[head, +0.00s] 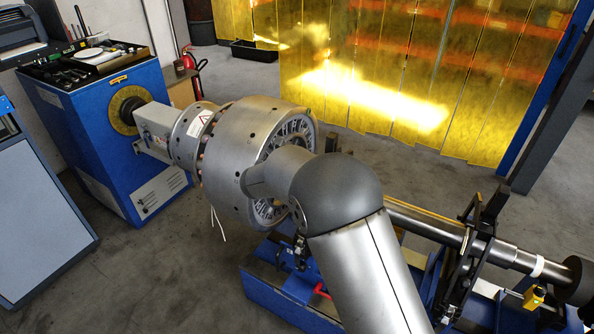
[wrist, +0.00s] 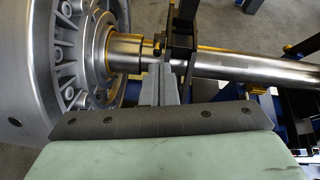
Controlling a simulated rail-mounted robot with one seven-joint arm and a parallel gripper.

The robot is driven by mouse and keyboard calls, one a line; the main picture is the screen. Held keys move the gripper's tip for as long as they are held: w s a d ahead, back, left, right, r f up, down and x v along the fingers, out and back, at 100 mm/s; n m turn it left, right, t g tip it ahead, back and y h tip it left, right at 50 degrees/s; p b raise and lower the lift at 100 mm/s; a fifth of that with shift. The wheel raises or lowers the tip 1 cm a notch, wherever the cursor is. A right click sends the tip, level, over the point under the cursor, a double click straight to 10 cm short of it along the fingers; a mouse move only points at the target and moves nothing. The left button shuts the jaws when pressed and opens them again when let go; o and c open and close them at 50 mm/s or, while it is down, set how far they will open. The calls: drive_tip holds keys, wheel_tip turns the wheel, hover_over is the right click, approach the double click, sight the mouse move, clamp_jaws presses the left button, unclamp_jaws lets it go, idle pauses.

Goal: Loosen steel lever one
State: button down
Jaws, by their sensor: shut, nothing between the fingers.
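My gripper (wrist: 163,72) shows in the wrist view. Its two grey fingers are together, with nothing visible between them. The fingertips are just below the steel shaft (wrist: 240,66), close to a dark upright bracket (wrist: 183,22) around it. I cannot tell whether they touch. A small dark knob-like part (wrist: 158,44) sits left of the bracket. I cannot make out for certain which part is steel lever one. In the head view my arm hides the gripper and the shaft near the rotor.
The large grey rotor (head: 232,160) is joined to the blue drive cabinet (head: 100,125). The shaft runs right through a black support (head: 484,225) on a blue base (head: 262,290). A red handle (head: 322,290) is beside my arm.

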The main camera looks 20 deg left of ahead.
drive_tip(key=p+v, duration=0.1)
drive_tip(key=v, duration=0.5)
drive_tip(key=shift+s+r, duration=0.3)
drive_tip(key=shift+s, duration=0.05)
drive_tip(key=s+d+r+m+g+h, duration=0.1)
drive_tip(key=s+d+r+m+g, duration=0.1)
drive_tip(key=d+m, duration=0.6)
drive_tip(key=s+d+r+m+g+h, duration=0.1)
drive_tip(key=s+d+m+g, duration=0.2)
drive_tip(key=d, duration=0.9)
drive_tip(key=s+d+r+m+g+h, duration=0.2)
drive_tip(key=d+m, duration=0.4)
drive_tip(key=d, duration=0.4)
drive_tip(key=s+d+m+g+y, duration=0.1)
drive_tip(key=s+d+m+y, duration=0.1)
drive_tip(key=s+m, duration=0.4)
drive_tip(key=s+d+m+g+y, duration=0.1)
drive_tip(key=s+d+m+g, duration=0.1)
drive_tip(key=s+d+m, duration=0.3)
drive_tip(key=s+d+f+m+g+y, duration=0.1)
drive_tip(key=s+d+m+y, duration=0.1)
drive_tip(key=s+m, duration=0.6)
drive_tip(key=s+d, duration=0.1)
drive_tip(key=s, duration=0.2)
drive_tip(key=shift+s+d+g+y, duration=0.2)
drive_tip(key=shift+d+g+y, duration=0.1)
drive_tip(key=shift+g, duration=0.1)
